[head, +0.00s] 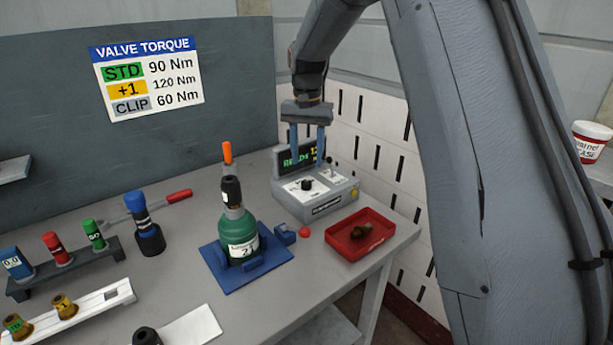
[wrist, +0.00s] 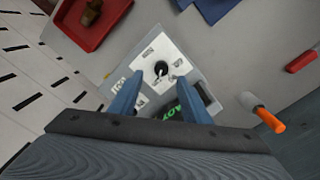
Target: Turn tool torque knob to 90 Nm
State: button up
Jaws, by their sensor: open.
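The torque controller box (head: 332,203) stands at the back right of the bench. Its black round knob (head: 307,185) sits on the white top panel and also shows in the wrist view (wrist: 161,68). The box's dark display (head: 290,158) shows green text like "READY" and a yellow number starting with "1", partly hidden by my finger. My gripper (head: 308,160) is open and points down above the box. In the wrist view its two blue fingers (wrist: 162,84) straddle the line toward the knob, with nothing between them. I cannot read the knob's setting.
A sign (head: 150,78) lists STD 90 Nm, +1 120 Nm and CLIP 60 Nm. A green cylinder (head: 237,238) stands in a blue holder (head: 222,284) left of the box. A red tray (head: 337,247) lies in front. A pegboard wall (head: 375,135) is close behind.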

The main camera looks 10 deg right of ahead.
aim_at(306, 182)
jog(key=shift+w, duration=0.3)
jog(key=shift+f+p, duration=1.4)
jog(key=shift+f, duration=2.4)
jog(key=c, duration=1)
jog(key=shift+c, duration=0.2)
jog(key=shift+n, duration=0.3)
jog(key=n+b, duration=0.1)
jog(key=n, duration=0.4)
jog(key=shift+n+b, duration=0.3)
jog(key=shift+b, duration=0.05)
jog(key=n, duration=0.5)
jog(key=shift+b, duration=0.4)
jog(key=shift+r+n, duration=0.1)
jog(key=shift+n, duration=0.2)
